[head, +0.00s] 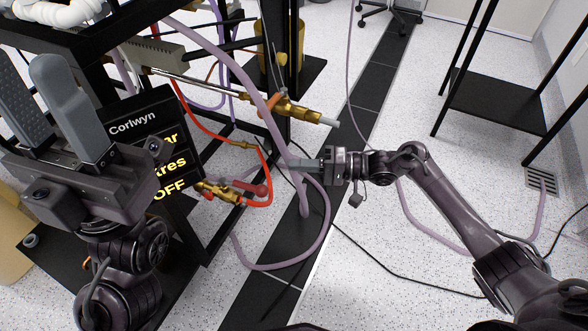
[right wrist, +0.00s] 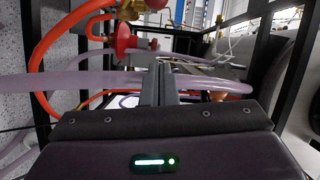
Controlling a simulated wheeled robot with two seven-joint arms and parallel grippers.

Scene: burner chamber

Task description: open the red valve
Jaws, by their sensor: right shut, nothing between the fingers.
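The red valve's rounded red part (head: 261,190) shows in the head view beside a brass fitting (head: 222,192) with a red hose, low on the black frame. In the right wrist view a red knob (right wrist: 123,40) sits under brass, beyond the fingers and to their left. My right gripper (head: 293,164) is shut and empty, pointing left, above and to the right of the red part and apart from it. Its closed fingers show in the right wrist view (right wrist: 161,70). My left gripper (head: 48,75) is at the left, its fingers apart and empty, pointing up.
A lilac hose (head: 266,95) hangs close to my right fingers and crosses the right wrist view (right wrist: 90,82). A second brass valve (head: 285,106) is above. A black screen (head: 150,140) reads "OFF" in part.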

